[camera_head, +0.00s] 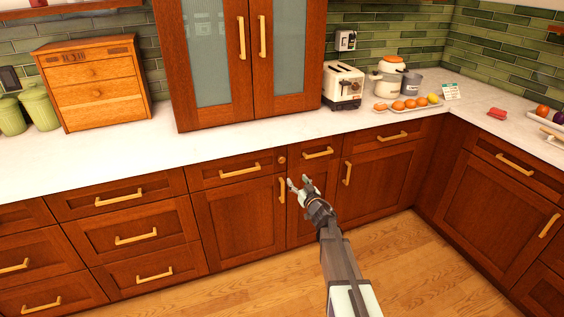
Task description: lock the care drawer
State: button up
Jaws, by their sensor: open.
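A wooden drawer front (212,174) with a brass bar handle (240,171) sits under the counter, left of my gripper. It looks closed. A small round brass piece (282,160), perhaps the lock, is at its right end; its turn position is too small to read. No label marks which drawer is the care drawer. My gripper (298,182) is open and empty, in front of the cabinets, a little below and right of the round piece. It appears close to the vertical door handle (282,190); I cannot tell whether they touch.
A narrow drawer (326,164) is just right of the round piece. More closed drawers and doors line both sides of the corner. The wooden floor (410,270) is clear.

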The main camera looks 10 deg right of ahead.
aim_at(282, 160)
jog(key=p+x, duration=0.1)
jog(key=x, duration=1.5)
jog(key=shift+w+a, duration=0.15)
jog(key=shift+w, duration=0.05)
grip_shut()
